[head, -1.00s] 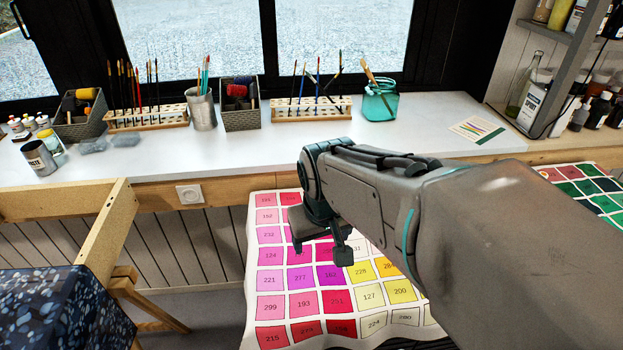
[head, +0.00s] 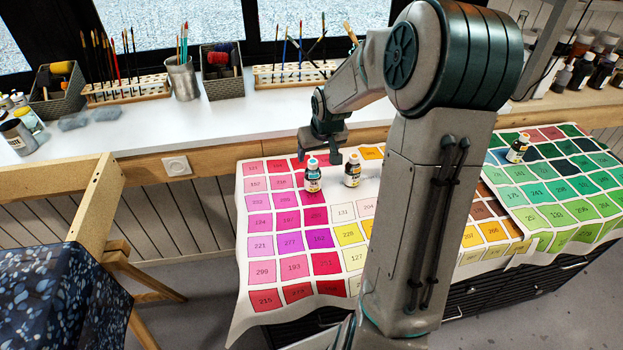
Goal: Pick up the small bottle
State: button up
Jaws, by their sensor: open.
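Three small bottles stand upright on the colour-chart cloths. A bottle with a blue cap (head: 313,178) stands on the pink squares, just below my gripper in the picture. A bottle with an orange cap (head: 352,171) stands a little to its right. Another orange-capped bottle (head: 518,148) stands on the green chart further right. The task does not say which one is meant. My gripper (head: 320,160) is open, its fingers pointing down near the blue-capped bottle's top. I cannot tell whether the cap is between the fingers or in front of them. No bottle is visibly held.
The pink-to-yellow cloth (head: 262,245) covers a table, partly hidden by my arm. A white counter (head: 140,135) behind holds brush racks, a metal cup (head: 182,78) and baskets. A wooden trestle (head: 85,205) stands left; dark bottles (head: 603,70) fill the right shelf.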

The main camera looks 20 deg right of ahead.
aim_at(312, 169)
jog(key=x, duration=1.2)
jog(key=shift+r, duration=0.1)
jog(key=c, duration=1.1)
